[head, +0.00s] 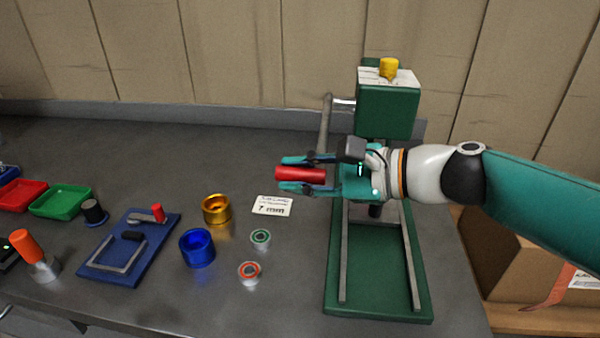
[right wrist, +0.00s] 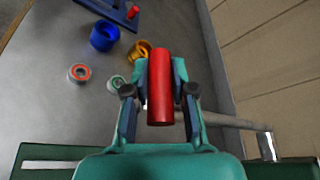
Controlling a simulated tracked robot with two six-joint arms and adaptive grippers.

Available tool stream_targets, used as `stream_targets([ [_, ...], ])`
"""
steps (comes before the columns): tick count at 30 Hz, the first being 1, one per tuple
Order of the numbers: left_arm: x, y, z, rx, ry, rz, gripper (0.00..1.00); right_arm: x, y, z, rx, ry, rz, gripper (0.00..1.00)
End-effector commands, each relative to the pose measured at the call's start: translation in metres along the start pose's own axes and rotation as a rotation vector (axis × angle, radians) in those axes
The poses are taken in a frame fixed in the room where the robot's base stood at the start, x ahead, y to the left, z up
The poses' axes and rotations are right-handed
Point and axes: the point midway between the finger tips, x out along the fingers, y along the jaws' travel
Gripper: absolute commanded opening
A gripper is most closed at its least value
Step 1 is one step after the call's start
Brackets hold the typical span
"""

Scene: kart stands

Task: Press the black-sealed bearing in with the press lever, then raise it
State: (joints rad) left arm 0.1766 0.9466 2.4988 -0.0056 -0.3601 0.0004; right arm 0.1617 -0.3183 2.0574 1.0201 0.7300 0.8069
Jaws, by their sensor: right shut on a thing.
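The green arbor press (head: 388,110) stands upright at the right of the bench. Its grey lever arm (head: 325,122) hangs down from a shaft on the press's left side and ends in a red handle (head: 300,174). My right gripper (head: 292,174) is shut on this red handle, one finger on each side. The handle also shows between the fingers in the right wrist view (right wrist: 160,88). My right wrist and gripper cover the middle of the press, so the ram is mostly hidden. I cannot make out a black-sealed bearing. My left gripper is out of view.
Left of the press lie a green-ringed bearing (head: 260,237), a red-ringed bearing (head: 249,270), a gold cup (head: 216,209), a blue cup (head: 197,248) and a white label (head: 272,205). A blue fixture (head: 125,250) and green tray (head: 60,201) are farther left. A wall stands behind.

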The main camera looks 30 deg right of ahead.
Motion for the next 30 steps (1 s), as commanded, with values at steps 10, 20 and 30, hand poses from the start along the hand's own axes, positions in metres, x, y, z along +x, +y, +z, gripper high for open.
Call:
stream_targets([
  [10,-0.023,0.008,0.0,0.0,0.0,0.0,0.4,-0.005,-0.011,0.011,0.049,0.004,0.019,0.0],
  [20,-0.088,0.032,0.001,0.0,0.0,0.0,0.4,-0.018,-0.043,0.041,0.208,0.005,0.082,0.0],
  [30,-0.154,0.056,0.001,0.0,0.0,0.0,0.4,-0.027,-0.08,0.063,0.395,0.004,0.158,0.0],
])
